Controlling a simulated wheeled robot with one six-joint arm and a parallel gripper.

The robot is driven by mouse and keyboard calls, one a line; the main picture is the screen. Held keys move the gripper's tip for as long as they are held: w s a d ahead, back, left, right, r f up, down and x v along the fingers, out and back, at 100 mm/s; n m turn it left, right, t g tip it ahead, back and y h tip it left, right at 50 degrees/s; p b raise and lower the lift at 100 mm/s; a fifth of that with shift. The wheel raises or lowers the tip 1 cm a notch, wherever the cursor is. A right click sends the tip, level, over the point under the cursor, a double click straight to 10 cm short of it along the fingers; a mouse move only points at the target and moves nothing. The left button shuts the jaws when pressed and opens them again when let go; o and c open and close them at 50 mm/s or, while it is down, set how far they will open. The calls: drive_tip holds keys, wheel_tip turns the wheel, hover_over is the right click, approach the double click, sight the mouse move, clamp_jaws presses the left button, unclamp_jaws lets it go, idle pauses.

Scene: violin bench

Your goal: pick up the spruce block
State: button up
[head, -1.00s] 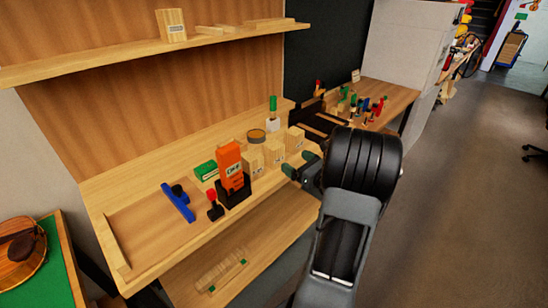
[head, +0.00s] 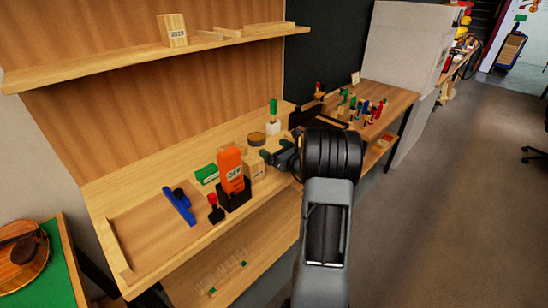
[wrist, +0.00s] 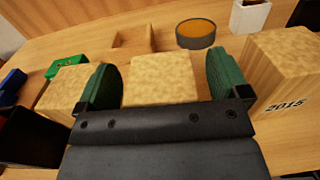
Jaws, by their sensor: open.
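Several pale wooden blocks stand in a row on the bench; which one is the spruce block I cannot tell for sure. In the wrist view, a middle block (wrist: 162,78) lies between the green pads of my open gripper (wrist: 164,86), with a small gap at each side. A left block (wrist: 68,88) stands outside the left finger, and a right block (wrist: 284,75) marked 2015 stands outside the right finger. In the head view, my gripper (head: 275,149) is over the row; the left block (head: 257,169) shows there, while the others are hidden behind my arm.
An orange OFF item (head: 231,168) in a dark holder stands left of the blocks, near a green box (head: 206,174) and a blue tool (head: 178,206). Behind the row are a round tin (head: 256,139) and a white pot (head: 273,128). A shelf (head: 130,65) overhangs the bench's back.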

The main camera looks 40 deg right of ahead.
drive_tip(key=shift+w, duration=0.25)
drive_tip(key=shift+c, duration=0.2)
drive_tip(key=c, duration=1)
